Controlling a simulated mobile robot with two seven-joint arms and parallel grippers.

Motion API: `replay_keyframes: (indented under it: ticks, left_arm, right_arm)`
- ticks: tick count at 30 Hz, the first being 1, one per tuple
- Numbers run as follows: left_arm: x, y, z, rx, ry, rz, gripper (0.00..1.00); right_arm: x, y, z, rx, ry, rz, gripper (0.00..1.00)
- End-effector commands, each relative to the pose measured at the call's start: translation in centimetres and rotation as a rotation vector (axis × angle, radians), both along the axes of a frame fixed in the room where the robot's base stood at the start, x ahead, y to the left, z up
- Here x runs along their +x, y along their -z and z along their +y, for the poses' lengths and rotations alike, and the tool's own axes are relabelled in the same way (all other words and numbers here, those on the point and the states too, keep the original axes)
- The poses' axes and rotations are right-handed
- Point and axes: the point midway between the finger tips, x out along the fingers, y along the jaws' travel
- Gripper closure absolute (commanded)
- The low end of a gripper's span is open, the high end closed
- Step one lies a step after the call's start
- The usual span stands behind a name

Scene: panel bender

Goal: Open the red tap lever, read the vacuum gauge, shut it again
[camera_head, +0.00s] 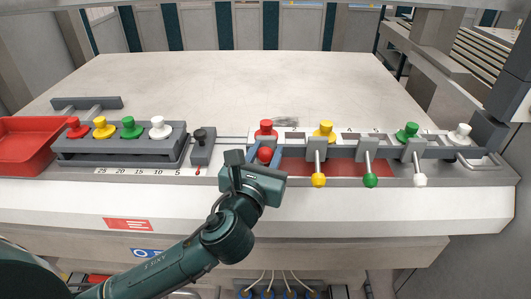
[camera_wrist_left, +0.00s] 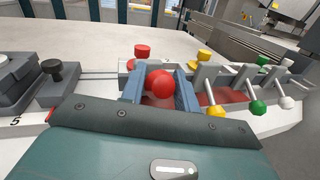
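The red ball of the tap lever (camera_head: 265,155) is in front of a red knob (camera_head: 266,128); its stem is hidden. The ball also shows in the left wrist view (camera_wrist_left: 160,85), higher than the yellow, green and white lever balls. My left gripper (camera_head: 264,160) has one finger on each side of the ball, and the ball fills the gap. A numbered scale (camera_head: 137,171) runs from 25 down to 5 at the left. A dark-knobbed slide block (camera_head: 202,147) has a small red pointer (camera_head: 198,170) just right of the 5. My right gripper is out of view.
A grey block with coloured knobs (camera_head: 118,150) and a red tray (camera_head: 25,145) stand left. The pale table (camera_head: 230,85) behind is clear.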

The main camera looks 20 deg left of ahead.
Motion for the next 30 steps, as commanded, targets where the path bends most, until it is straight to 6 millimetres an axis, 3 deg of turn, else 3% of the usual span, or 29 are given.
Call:
replay_keyframes:
  ticks: [11, 23, 30]
  left_arm:
    - [0.0, 0.0, 0.0, 0.000, 0.001, 0.000, 1.00]
    - [-0.1, 0.6, -0.1, 0.010, 0.001, -0.030, 1.00]
    - [-0.5, 1.9, -0.2, 0.046, 0.001, -0.157, 1.00]
  right_arm:
    - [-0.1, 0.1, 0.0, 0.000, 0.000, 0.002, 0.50]
    - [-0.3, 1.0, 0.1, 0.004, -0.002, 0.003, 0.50]
    - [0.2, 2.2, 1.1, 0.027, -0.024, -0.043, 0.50]
